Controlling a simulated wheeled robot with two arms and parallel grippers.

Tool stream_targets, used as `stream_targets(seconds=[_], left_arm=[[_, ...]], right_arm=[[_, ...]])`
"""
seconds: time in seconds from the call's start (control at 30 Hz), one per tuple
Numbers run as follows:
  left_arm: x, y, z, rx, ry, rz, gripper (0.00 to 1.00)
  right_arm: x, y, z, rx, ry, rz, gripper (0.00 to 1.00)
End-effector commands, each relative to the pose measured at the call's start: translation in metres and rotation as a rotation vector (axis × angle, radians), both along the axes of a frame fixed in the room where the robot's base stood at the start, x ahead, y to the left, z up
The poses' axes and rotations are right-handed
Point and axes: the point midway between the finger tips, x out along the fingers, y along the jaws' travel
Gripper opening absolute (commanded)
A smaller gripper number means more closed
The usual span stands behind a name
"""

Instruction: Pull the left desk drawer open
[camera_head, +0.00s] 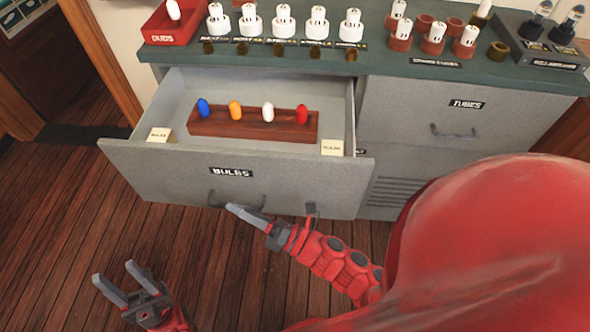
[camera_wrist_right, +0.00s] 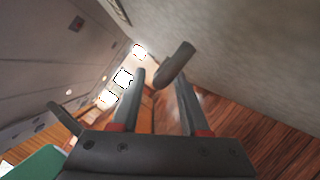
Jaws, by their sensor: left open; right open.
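The left desk drawer (camera_head: 170,183), labelled BULBS, stands pulled well out of the grey desk. Its dark handle (camera_head: 237,199) is on the front panel below the label. My right gripper (camera_head: 233,209) is at this handle. In the right wrist view the handle (camera_wrist_right: 176,63) shows at the tips of the open fingers (camera_wrist_right: 160,82); I cannot tell whether they touch it. My left gripper (camera_head: 114,273) is open and empty, low over the floor at left. Inside the drawer a wooden rack (camera_head: 252,127) holds several coloured bulbs.
The closed TUBES drawer (camera_head: 400,112) is at right, with a vented panel below. The green desktop (camera_head: 385,65) carries white bulbs, a red DUDS tray (camera_head: 172,30) and tube holders. Wooden floor (camera_head: 60,210) is clear at left.

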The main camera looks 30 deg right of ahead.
Motion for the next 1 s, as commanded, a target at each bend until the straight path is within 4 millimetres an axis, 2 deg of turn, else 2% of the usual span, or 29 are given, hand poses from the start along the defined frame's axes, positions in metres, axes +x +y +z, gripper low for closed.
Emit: stream_targets(seconds=[0.03,0.3,0.6,0.8,1.0], left_arm=[[0.0,0.0,0.009,0.0,0.0,0.0,0.5],[0.0,0.0,0.043,0.0,0.0,0.0,0.5],[0.0,0.0,0.063,0.0,0.0,0.0,0.5],[0.0,0.0,0.065,0.0,0.0,0.0,0.5],[0.0,0.0,0.065,0.0,0.0,0.0,0.5]], right_arm=[[-0.007,-0.007,0.002,0.001,0.004,-0.007,0.45],[-0.058,-0.043,-0.008,0.001,0.005,-0.009,0.45],[-0.108,-0.079,-0.026,0.0,0.004,-0.004,0.45],[-0.122,-0.088,-0.031,0.0,0.0,-0.001,0.45],[-0.124,-0.089,-0.031,0.0,-0.003,0.001,0.45]])
